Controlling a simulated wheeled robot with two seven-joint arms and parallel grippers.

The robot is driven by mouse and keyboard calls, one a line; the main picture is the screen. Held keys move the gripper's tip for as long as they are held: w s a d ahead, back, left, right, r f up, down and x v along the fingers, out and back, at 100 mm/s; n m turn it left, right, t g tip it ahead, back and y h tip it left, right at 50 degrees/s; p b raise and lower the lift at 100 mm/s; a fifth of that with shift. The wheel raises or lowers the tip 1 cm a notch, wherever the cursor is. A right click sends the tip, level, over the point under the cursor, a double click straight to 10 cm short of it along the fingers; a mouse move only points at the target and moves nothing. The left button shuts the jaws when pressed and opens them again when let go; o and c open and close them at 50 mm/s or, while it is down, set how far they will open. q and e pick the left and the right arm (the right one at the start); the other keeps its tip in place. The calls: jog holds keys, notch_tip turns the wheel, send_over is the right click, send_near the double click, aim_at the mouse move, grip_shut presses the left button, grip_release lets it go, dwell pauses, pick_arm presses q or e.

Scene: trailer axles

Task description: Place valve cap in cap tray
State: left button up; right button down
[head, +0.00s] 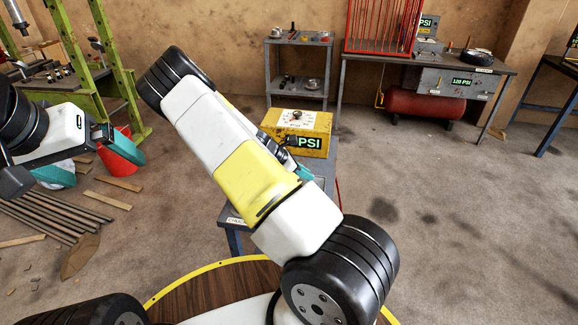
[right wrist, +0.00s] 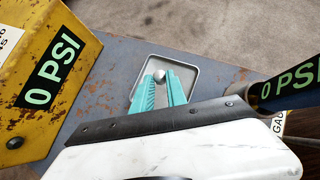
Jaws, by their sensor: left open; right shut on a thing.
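The small silver valve cap (right wrist: 160,76) is pinched between the teal fingertips of my right gripper (right wrist: 159,84) in the right wrist view. The cap tray (right wrist: 194,72), a shallow grey metal tray with a raised rim, lies under and around the fingertips in that view. I cannot tell whether the cap touches the tray floor. In the head view my right arm hides most of the tray, and only a teal part of my right gripper (head: 301,172) shows. My left gripper (head: 92,160) is open and empty at the left, away from the bench.
A yellow box (head: 297,125) with a PSI display stands on the grey bench (right wrist: 105,78) beside the tray. A dark gauge (right wrist: 290,86) reading 0 PSI is at the right in the wrist view. A red bucket (head: 118,165) stands behind my left gripper.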

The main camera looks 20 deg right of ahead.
jog(key=shift+f, duration=1.8)
jog(key=c, duration=1.3)
grip_release()
jog(key=shift+f, duration=0.1)
jog(key=shift+c, duration=0.2)
